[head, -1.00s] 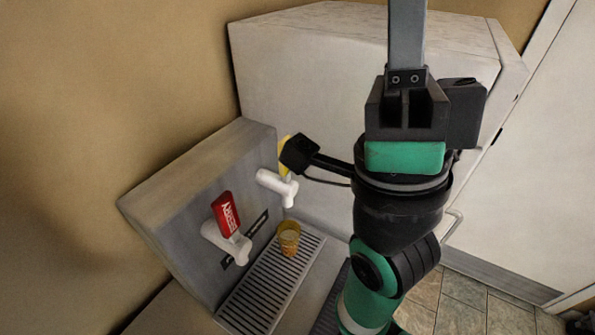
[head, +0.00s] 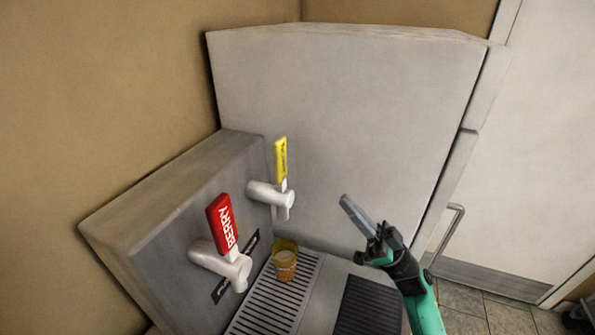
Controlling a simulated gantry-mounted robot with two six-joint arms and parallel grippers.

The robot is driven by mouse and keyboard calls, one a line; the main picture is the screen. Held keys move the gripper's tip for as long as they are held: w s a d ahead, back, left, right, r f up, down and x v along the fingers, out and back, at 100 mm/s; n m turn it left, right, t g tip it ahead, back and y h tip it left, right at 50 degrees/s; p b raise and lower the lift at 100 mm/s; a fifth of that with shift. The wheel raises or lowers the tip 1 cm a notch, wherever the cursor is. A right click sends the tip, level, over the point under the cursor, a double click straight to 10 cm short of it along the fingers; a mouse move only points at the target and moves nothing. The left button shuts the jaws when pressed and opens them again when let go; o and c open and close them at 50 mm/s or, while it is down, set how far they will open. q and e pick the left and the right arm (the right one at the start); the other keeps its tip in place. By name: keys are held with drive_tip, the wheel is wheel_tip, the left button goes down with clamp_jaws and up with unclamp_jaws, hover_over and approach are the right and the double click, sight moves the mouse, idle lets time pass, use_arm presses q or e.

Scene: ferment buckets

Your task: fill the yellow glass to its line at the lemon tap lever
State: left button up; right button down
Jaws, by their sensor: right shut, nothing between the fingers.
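The yellow glass (head: 285,264) stands upright on the drip grate, below the spout of the lemon tap (head: 272,196). It holds amber liquid; I cannot make out its line or compare the level with it. The yellow lemon lever (head: 280,160) stands nearly upright on the tap. No stream shows between spout and glass. My right gripper (head: 346,203) is shut and empty, to the right of the lemon tap and apart from lever and glass. My left gripper is not in view.
The red berry lever (head: 222,224) and its white tap stand nearer on the same grey dispenser (head: 150,215). The slotted drip grate (head: 262,312) lies below both taps. A dark ribbed mat (head: 368,308) is to its right. A large pale cabinet (head: 340,110) rises behind.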

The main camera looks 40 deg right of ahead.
drive_tip(key=shift+r, duration=0.1)
drive_tip(key=p, duration=0.3)
approach(283, 149)
wheel_tip(283, 149, up, 4)
drive_tip(key=w, duration=0.1)
drive_tip(key=w+a, duration=0.1)
drive_tip(key=w, duration=0.1)
drive_tip(key=shift+a+r+b, duration=0.1)
drive_tip(key=shift+a+b, duration=0.1)
drive_tip(key=shift+b, duration=0.1)
drive_tip(key=shift+w+a, duration=0.15)
drive_tip(key=shift+w, duration=0.25)
